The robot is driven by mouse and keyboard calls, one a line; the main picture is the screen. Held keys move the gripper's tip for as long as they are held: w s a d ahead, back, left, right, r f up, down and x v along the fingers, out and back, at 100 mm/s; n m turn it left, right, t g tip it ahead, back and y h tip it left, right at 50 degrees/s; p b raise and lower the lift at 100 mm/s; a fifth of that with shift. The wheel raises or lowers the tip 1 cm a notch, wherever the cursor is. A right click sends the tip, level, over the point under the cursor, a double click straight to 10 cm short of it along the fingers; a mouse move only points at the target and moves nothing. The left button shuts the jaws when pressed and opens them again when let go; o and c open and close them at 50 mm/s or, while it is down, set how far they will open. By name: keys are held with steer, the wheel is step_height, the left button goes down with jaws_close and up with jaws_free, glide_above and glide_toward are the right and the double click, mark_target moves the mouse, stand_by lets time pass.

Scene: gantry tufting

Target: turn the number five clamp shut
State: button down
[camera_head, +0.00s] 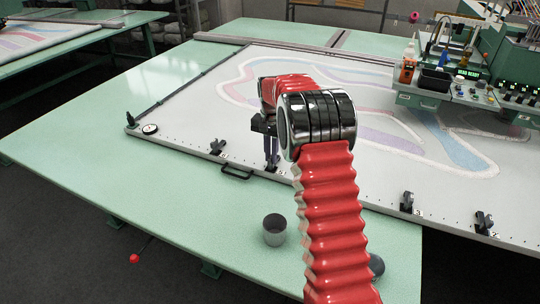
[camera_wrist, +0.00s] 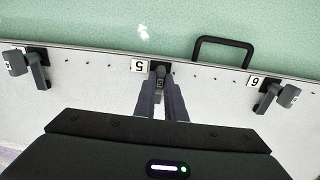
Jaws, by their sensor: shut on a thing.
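The number five clamp (camera_wrist: 158,69) is dark and sits at the frame edge beside a white label reading 5 (camera_wrist: 139,66), upside down in the wrist view. My gripper (camera_wrist: 160,86) has its two fingers on either side of this clamp's handle and is shut on it. The fingers hide part of the handle, so its exact angle is hard to tell. In the head view my gripper (camera_head: 271,157) points down at the front edge of the white tufting frame (camera_head: 190,144), and the clamp is mostly hidden there.
In the wrist view the number six clamp (camera_wrist: 270,99) is at right and another clamp (camera_wrist: 36,70) at left. A black handle (camera_wrist: 224,41) sticks out between five and six. A grey cup (camera_head: 275,232) stands on the green table (camera_head: 90,125), otherwise clear at front left.

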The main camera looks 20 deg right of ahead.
steer(key=c, duration=1.8)
jaws_free()
step_height(320, 180, up, 14)
steer(key=shift+f, duration=0.15)
steer(key=shift+w, duration=0.1)
